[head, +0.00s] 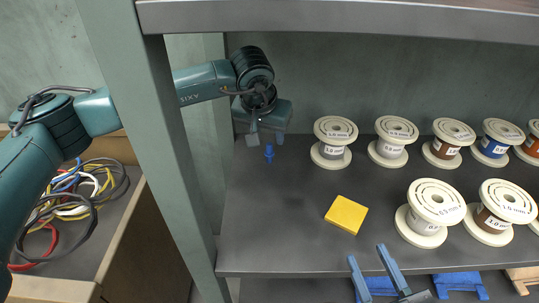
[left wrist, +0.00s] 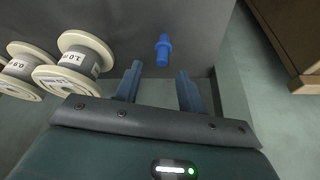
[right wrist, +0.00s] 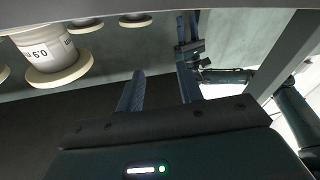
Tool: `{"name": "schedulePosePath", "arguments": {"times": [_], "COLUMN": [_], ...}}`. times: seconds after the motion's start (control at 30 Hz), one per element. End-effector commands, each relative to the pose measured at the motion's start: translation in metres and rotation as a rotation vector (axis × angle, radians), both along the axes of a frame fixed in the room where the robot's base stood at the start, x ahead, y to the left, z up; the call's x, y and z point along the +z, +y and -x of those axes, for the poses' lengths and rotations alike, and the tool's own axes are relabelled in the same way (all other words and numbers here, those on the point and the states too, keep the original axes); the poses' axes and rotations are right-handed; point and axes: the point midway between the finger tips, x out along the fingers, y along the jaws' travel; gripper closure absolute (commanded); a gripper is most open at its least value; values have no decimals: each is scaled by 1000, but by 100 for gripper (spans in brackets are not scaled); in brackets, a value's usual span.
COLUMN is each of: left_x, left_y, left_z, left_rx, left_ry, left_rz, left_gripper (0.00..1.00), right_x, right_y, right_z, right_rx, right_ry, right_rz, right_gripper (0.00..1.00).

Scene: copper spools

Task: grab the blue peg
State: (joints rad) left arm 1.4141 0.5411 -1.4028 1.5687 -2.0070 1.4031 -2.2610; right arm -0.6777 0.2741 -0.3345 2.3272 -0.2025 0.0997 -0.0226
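The blue peg (head: 269,153) stands on the grey shelf near its left end, just below my left gripper (head: 266,140). In the left wrist view the blue peg (left wrist: 163,49) lies beyond the two fingertips, apart from them and slightly right of the middle of the gap. My left gripper (left wrist: 158,72) is open and empty. My right gripper (head: 367,254) is at the front edge of the shelf, far from the peg. It is open and empty in the right wrist view (right wrist: 160,72).
Several spools (head: 333,142) stand in two rows to the right. A yellow block (head: 346,214) lies mid-shelf. A green post (head: 174,150) rises at the left shelf edge, and an upper shelf (head: 340,16) hangs above. A bin of cables (head: 110,255) is left of the post.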

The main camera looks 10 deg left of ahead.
Motion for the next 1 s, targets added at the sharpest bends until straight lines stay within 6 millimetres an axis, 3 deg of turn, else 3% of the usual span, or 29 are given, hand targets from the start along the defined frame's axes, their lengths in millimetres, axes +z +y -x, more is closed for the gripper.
{"name": "schedulePosePath", "arguments": {"times": [0.17,0.4,0.67,1.0], "left_x": [-13,-47,-50,-50], "left_y": [0,0,0,0], "left_z": [-3,-14,-17,-17], "left_rx": [0,0,0,0], "left_ry": [2,1,0,0], "left_rz": [0,1,1,1], "left_gripper": [60,60,60,87], "right_x": [-2,-3,1,2], "right_y": [1,2,3,3], "right_z": [0,-2,-4,-3], "right_rx": [3,11,15,15], "right_ry": [-4,-7,-11,-12], "right_rz": [-8,-43,-50,-52], "right_gripper": [64,64,64,64]}}
